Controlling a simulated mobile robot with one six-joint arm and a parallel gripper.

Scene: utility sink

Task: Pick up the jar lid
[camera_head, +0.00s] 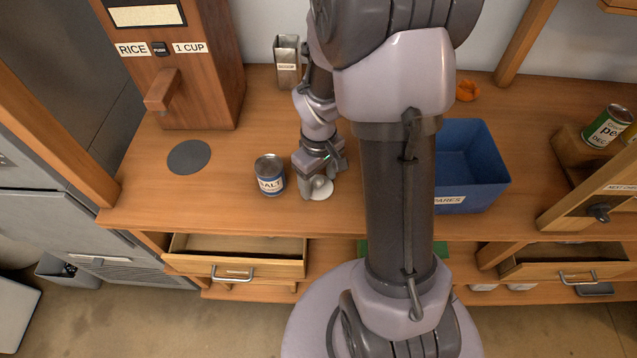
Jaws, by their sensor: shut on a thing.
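The jar lid (321,187) is a small, pale, round disc at the front middle of the wooden counter, just right of the salt can. My gripper (314,186) reaches down over it with its fingers at the lid. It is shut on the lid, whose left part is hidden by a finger. I cannot tell whether the lid is touching the counter or slightly above it.
The salt can (270,175) stands close left of my gripper. A blue bin (480,183) is to the right, partly behind my arm. A rice dispenser (188,60) stands back left, a metal holder (287,62) behind. An open drawer (235,255) juts out below the counter.

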